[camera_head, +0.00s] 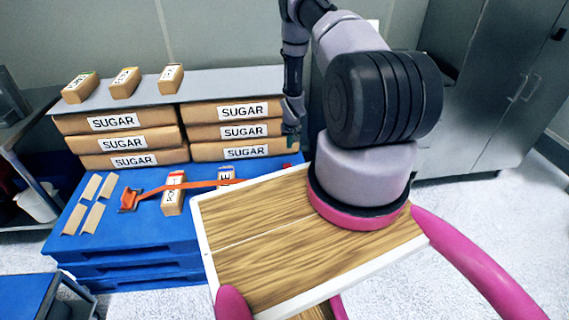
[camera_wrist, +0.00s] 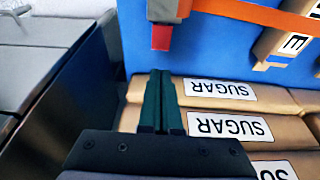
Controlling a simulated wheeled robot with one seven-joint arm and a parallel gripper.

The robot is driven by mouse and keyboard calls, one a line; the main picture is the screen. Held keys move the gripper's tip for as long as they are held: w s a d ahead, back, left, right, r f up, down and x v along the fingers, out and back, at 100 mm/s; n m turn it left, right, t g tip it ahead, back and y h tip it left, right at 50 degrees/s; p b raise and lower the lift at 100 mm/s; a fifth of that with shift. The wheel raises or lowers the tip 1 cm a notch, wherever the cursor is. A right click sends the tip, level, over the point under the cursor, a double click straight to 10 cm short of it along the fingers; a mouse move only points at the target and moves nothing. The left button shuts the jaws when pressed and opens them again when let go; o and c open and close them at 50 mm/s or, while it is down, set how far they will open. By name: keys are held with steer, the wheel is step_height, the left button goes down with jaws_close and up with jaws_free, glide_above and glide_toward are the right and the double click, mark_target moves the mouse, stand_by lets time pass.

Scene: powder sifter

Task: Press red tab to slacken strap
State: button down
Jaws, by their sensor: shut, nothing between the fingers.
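The red tab (camera_wrist: 161,37) shows in the wrist view, under a dark buckle (camera_wrist: 168,9) over the blue pallet surface. The orange strap (camera_wrist: 250,14) runs from the buckle's side to the right. In the head view my gripper (camera_head: 291,138) hangs right of the sugar bags.
Stacked sugar bags (camera_head: 130,142) sit at the back of the blue pallet (camera_head: 150,238), under a grey board (camera_head: 215,84) bearing three small packages. Tan strips (camera_head: 83,218) lie at the left. My wooden-topped base hides the pallet's right part. Grey cabinets (camera_head: 490,85) stand right.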

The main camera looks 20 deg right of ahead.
steer(key=shift+f, duration=0.2)
glide_toward(288, 166)
steer(key=x, duration=0.5)
steer(key=shift+a+f, duration=0.1)
steer(key=shift+f, duration=0.65)
